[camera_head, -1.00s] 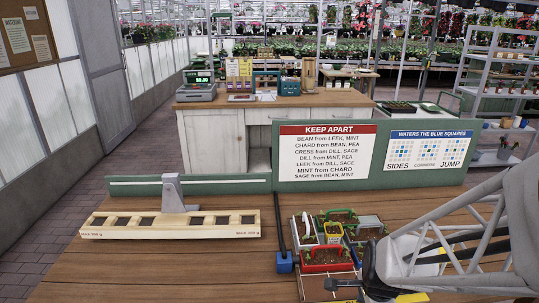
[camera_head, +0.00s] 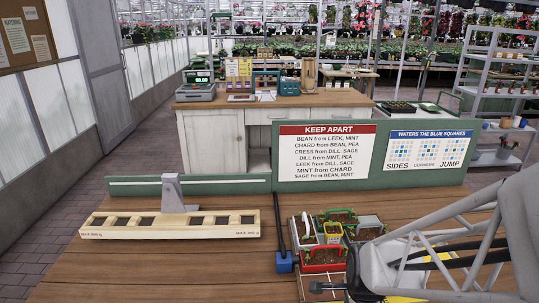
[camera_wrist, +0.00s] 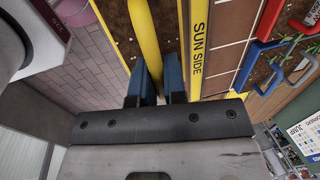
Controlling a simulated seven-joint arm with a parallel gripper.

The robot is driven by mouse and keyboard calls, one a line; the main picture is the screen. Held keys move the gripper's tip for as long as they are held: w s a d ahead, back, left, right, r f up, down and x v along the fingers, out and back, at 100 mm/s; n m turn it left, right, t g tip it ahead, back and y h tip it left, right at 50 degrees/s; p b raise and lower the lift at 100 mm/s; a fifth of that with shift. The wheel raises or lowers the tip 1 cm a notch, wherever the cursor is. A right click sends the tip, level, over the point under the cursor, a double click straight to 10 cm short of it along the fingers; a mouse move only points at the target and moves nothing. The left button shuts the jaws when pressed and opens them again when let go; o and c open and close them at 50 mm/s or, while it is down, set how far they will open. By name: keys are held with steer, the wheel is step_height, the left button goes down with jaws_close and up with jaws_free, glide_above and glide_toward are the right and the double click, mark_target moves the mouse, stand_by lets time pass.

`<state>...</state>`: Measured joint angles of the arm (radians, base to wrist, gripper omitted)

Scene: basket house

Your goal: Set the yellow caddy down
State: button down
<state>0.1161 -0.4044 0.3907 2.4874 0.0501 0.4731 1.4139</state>
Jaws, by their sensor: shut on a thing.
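I cannot tell whether the caddy's base touches anything.
Caddies with red (camera_head: 322,249) and green (camera_head: 335,211) handles stand together near the table's middle. A wooden balance beam (camera_head: 170,231) lies left. The signboard (camera_head: 325,154) stands behind. Bare tabletop (camera_head: 170,270) is free at front left.

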steer(key=w+d+f, duration=0.1)
steer(key=w, duration=1.4)
steer(key=shift+w+d+f, duration=0.25)
steer(key=shift+w+d, duration=0.05)
steer(key=shift+w, duration=0.05)
steer(key=shift+f, duration=0.1)
steer(key=shift+f, duration=1.65)
steer(key=shift+f, duration=0.1)
steer(key=c, duration=1.2)
jaws_free()
steer(key=shift+o, duration=0.2)
step_height(320, 180, up, 12)
steer(key=s, duration=0.2)
steer(key=shift+s, duration=0.2)
